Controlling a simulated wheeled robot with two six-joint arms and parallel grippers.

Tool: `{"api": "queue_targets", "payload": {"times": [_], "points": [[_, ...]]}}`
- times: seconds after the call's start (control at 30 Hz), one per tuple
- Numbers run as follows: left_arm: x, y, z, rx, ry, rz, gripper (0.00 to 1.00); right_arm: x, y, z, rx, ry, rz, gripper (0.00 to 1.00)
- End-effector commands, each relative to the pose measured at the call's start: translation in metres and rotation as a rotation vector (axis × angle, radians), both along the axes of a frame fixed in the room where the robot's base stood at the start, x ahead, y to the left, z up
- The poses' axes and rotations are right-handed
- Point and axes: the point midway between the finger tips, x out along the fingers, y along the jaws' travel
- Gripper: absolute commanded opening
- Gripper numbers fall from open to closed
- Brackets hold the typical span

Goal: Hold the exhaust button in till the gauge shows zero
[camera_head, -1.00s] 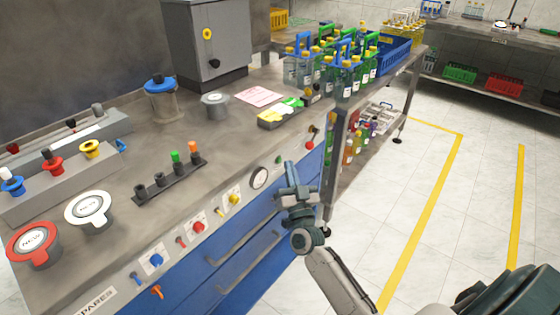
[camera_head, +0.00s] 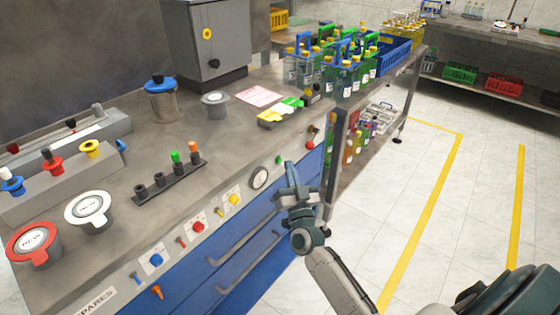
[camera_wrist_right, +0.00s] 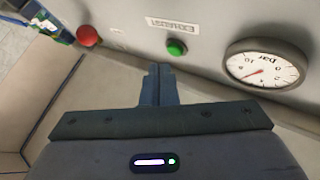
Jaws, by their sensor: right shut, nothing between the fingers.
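The green exhaust button (camera_head: 279,160) is on the front panel of the bench, below a label reading EXHAUST in the right wrist view, where the button (camera_wrist_right: 177,47) stands out. The round white gauge (camera_head: 260,177) is beside it; its red needle shows in the right wrist view (camera_wrist_right: 254,73), but I cannot read its value surely. My right gripper (camera_head: 289,166) is shut and empty, its fingertips pointing at the panel near the button. In the right wrist view the fingertips (camera_wrist_right: 160,68) appear just below and left of the button, apart from it. My left gripper is not in view.
A red knob (camera_head: 310,145) is on the panel beyond the button; it also shows in the right wrist view (camera_wrist_right: 88,36). Blue drawers with handles (camera_head: 232,244) lie below the panel. Open floor lies to the right.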

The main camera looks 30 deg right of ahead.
Motion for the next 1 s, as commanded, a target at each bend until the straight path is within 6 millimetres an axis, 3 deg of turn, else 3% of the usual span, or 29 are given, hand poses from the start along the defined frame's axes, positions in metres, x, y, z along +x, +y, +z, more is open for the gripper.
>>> {"api": "queue_targets", "payload": {"times": [1.0], "points": [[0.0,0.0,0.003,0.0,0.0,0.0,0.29,0.011,0.004,0.0,0.0,0.0,0.0,0.0]]}}
